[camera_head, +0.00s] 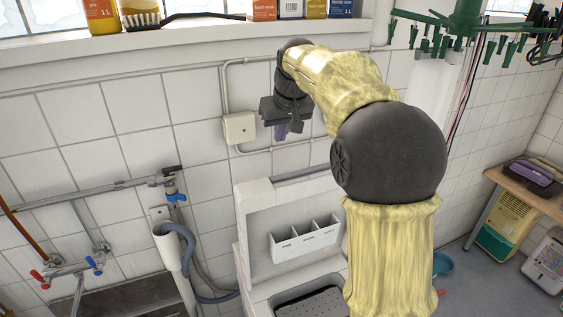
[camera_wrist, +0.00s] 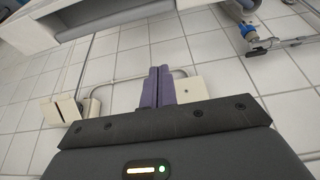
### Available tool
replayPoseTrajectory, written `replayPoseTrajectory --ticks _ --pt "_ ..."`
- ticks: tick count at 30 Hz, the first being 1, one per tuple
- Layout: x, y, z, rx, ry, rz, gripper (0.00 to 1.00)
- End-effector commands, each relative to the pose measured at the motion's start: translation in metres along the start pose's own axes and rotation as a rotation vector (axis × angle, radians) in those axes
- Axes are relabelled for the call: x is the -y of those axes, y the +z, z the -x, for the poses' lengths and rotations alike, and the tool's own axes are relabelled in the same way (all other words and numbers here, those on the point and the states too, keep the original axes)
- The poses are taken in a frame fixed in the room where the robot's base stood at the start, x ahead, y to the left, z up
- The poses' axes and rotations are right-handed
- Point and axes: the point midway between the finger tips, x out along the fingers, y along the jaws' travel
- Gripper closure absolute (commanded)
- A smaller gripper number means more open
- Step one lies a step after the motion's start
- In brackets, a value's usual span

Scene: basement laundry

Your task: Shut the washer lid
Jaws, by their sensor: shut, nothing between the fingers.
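The washer is a white top-loading machine at the bottom middle of the head view. Its lid (camera_head: 257,205) stands raised against the tiled wall, with a white three-part dispenser (camera_head: 305,240) on its inner side. A dark perforated part (camera_head: 312,302) shows in the opening below. My arm hides the right part of the washer. My gripper (camera_head: 282,131) points down near the wall, above the lid and apart from it. Its purple fingers are together and empty in the wrist view (camera_wrist: 158,87). A white edge, probably the washer's (camera_wrist: 75,18), shows at that view's top left.
A junction box (camera_head: 239,127) and pipes are on the wall beside my gripper. A tap with a blue handle (camera_head: 172,186) and a grey hose (camera_head: 188,250) are left of the washer. A sill (camera_head: 190,35) with bottles and boxes runs above. A green hanger (camera_head: 465,22) hangs right.

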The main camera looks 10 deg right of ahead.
Motion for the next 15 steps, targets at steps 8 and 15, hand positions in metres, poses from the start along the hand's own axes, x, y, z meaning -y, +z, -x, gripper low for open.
replayPoseTrajectory --ticks 8,15 --pt "-0.001 0.0 -0.014 0.003 0.001 -0.002 1.0" --pt "-0.002 0.001 -0.052 0.004 0.001 -0.003 1.0"
